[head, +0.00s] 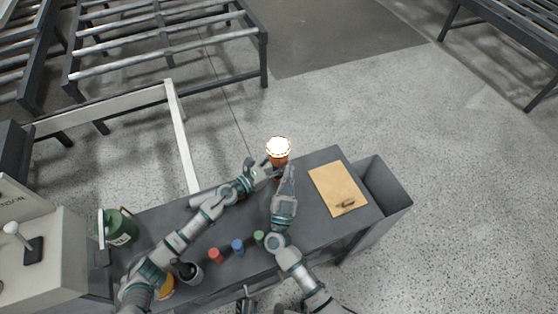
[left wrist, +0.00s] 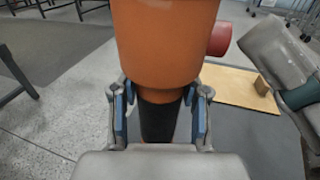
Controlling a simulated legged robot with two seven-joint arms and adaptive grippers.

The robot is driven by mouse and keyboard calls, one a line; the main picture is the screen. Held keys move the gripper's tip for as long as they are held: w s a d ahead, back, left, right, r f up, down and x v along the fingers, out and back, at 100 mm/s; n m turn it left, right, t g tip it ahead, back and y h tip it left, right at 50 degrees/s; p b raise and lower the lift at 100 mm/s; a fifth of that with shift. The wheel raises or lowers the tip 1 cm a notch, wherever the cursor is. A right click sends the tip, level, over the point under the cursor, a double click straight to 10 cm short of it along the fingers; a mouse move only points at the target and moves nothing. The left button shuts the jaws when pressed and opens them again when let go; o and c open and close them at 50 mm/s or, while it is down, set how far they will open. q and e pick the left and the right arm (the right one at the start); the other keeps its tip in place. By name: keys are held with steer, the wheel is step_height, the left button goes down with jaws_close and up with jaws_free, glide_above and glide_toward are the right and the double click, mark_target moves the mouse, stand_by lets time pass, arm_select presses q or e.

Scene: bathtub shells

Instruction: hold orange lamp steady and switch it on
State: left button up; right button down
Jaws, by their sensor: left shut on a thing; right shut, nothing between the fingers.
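The orange lamp (head: 278,158) stands at the far edge of the grey table, and its top glows bright white. In the left wrist view its orange body (left wrist: 165,45) fills the top middle, above a dark narrow neck (left wrist: 158,122). My left gripper (head: 269,171) is shut on the lamp, its blue-padded fingers (left wrist: 160,112) on both sides of the neck. A red rounded piece (left wrist: 220,38) shows just right of the orange body. My right gripper (head: 288,175) is shut and empty, close beside the lamp's right side; whether it touches is unclear.
A tan board (head: 335,188) with a small dark item lies right on the table (head: 315,225). Red (head: 216,255), blue (head: 237,246) and green (head: 258,238) small cylinders stand nearer me. A green canister (head: 121,228) is left. Open floor lies beyond the table.

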steer(key=shift+s+d, duration=0.45)
steer(key=shift+s, duration=0.45)
steer(key=shift+s+d, duration=0.5)
steer(key=shift+s, duration=0.35)
steer(key=shift+s+d, duration=0.45)
steer(key=shift+s, duration=0.45)
arm_select(q)
steer(key=o, duration=1.3)
steer(key=shift+o, duration=0.2)
